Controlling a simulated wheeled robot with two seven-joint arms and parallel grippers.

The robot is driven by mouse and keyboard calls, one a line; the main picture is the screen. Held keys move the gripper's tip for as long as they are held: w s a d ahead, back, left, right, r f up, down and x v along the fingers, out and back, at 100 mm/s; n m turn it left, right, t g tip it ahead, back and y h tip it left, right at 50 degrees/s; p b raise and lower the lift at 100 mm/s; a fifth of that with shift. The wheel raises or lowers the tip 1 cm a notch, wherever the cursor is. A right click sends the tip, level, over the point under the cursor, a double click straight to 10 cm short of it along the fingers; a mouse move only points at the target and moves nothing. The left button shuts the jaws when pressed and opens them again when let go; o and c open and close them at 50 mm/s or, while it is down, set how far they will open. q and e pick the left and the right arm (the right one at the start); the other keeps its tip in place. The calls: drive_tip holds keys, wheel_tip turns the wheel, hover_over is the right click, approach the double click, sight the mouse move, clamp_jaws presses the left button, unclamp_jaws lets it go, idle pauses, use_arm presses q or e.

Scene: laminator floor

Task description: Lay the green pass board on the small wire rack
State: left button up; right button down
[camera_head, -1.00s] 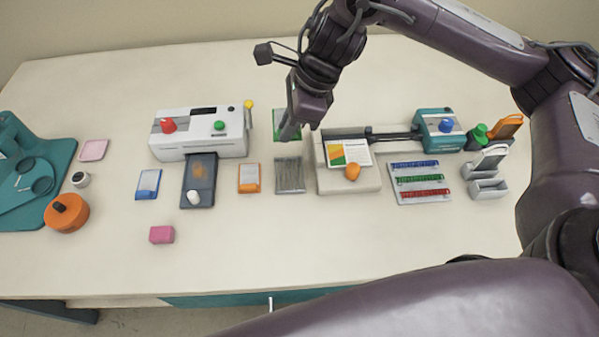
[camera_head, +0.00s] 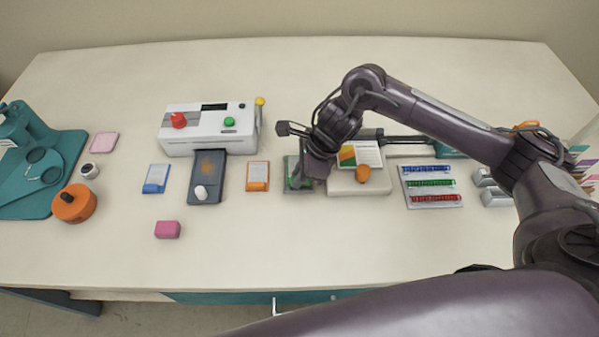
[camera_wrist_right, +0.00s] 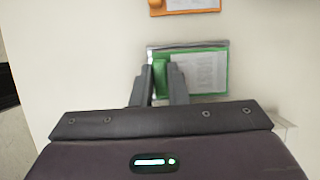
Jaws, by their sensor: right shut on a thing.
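The green pass board (camera_wrist_right: 205,72), with a white sheet on its face, is in the right wrist view. My right gripper (camera_wrist_right: 160,85) is shut on a green part at its left end. In the head view the board (camera_head: 291,168) is over the small wire rack (camera_head: 299,193), right of the orange-edged card. The board and my gripper (camera_head: 297,183) hide most of the rack. A thin grey rack edge shows along the board in the wrist view (camera_wrist_right: 150,50). I cannot tell whether the board rests on it. My left gripper is not in view.
Close left of the rack lies an orange-edged card (camera_head: 257,176). Close right is a cream device (camera_head: 345,187) with an orange knob. A white machine (camera_head: 210,130) stands behind left. The table front (camera_head: 300,245) is clear.

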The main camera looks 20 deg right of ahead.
drive_tip(key=shift+f, duration=0.2)
drive_tip(key=shift+f+b, duration=0.2)
drive_tip(key=shift+b, duration=0.1)
drive_tip(key=c, duration=1.4)
unclamp_jaws()
drive_tip(key=shift+c, duration=0.2)
drive_tip(key=shift+r, duration=0.15)
